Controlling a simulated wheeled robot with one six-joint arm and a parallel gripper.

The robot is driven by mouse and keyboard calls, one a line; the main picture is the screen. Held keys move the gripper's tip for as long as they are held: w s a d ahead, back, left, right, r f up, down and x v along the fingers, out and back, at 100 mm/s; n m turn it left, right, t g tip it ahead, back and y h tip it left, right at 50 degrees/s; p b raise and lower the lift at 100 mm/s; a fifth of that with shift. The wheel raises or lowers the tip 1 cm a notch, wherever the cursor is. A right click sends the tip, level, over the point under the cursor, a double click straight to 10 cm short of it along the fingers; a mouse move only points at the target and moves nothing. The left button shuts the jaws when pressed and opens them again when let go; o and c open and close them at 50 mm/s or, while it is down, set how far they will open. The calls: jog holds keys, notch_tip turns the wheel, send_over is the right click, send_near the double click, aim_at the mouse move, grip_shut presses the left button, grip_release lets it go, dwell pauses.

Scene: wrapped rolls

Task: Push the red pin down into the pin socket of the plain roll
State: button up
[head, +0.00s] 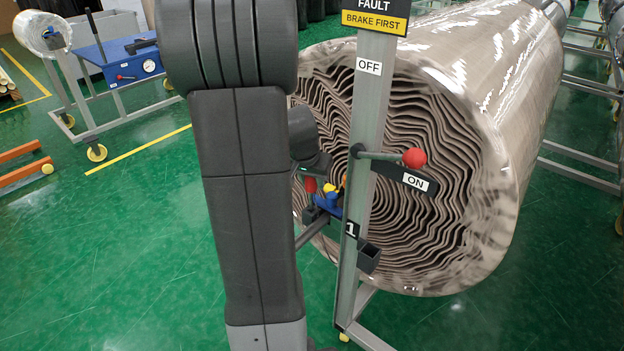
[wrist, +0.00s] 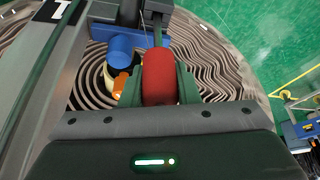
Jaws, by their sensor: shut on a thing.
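The red pin (head: 310,184) is upright beside the post in the head view. In the wrist view the red pin (wrist: 159,77) fills the space between the green fingers of my gripper (wrist: 160,90), which is shut on it. Its thin dark shank runs away from the camera towards a grey block (wrist: 105,12). In the head view a dark block (head: 313,214), probably the pin socket, lies just below the pin. I cannot tell how far the shank is inside. The large beige roll (head: 440,200) stands behind. My arm partly hides the roll's left side.
A grey post (head: 369,100) numbered 1 stands close right of my gripper. It carries a red-knobbed lever (head: 414,158) beside the ON label. A blue and yellow part (head: 329,198) sits right next to the pin. Green floor is open at left; a blue bench (head: 120,62) stands behind.

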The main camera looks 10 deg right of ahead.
jog(key=shift+f+b, duration=0.4)
jog(key=shift+f, duration=0.1)
jog(key=o, duration=1.1)
jog(key=shift+r, duration=0.1)
jog(key=p+v, duration=0.1)
jog(key=v, duration=1.2)
jog(key=shift+r+p, duration=0.3)
jog(key=shift+s, duration=0.1)
